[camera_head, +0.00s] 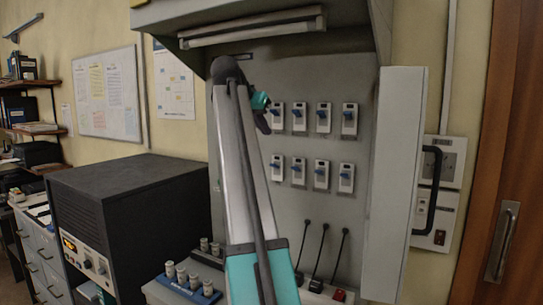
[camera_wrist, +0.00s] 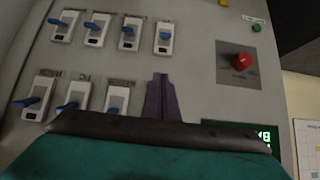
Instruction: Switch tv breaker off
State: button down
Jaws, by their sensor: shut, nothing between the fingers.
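The breakers are white switches with blue levers, in two rows on the grey panel (camera_head: 310,100). No label can be read as TV, so I cannot tell which is the tv breaker. In the wrist view the upper row shows the top right breaker (camera_wrist: 164,38), whose lever looks different from the sideways levers beside it. The lower row includes a breaker labelled PC (camera_wrist: 78,97) and one to its right (camera_wrist: 115,100). My gripper (camera_wrist: 163,82) is shut and empty, its tips just below the top right breaker. In the head view my gripper (camera_head: 263,112) is beside the upper left breaker, partly hidden.
A red knob (camera_wrist: 242,61) and a green display (camera_wrist: 262,132) lie right of my gripper in the wrist view. Black-handled levers (camera_head: 322,255) stand below the breakers. A black cabinet (camera_head: 130,200) stands left, and an open side door (camera_head: 397,180) borders the panel at right.

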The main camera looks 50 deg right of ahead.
jog(key=shift+w+a+f, duration=0.1)
jog(key=shift+w, duration=0.05)
jog(key=shift+f, duration=0.1)
jog(key=p, duration=0.3)
send_over(274, 166)
jog(key=w, duration=0.1)
jog(key=f, duration=0.6)
jog(key=shift+w+d, duration=0.1)
jog(key=shift+d, duration=0.3)
jog(key=shift+f, duration=0.7)
jog(key=shift+a+f+p, duration=0.35)
jog(key=shift+f, duration=0.3)
jog(key=shift+a+f+p, duration=0.3)
jog(key=shift+a+f, duration=0.05)
jog(key=shift+f, duration=0.3)
jog(key=shift+s+d, duration=0.1)
jog(key=shift+s, duration=0.15)
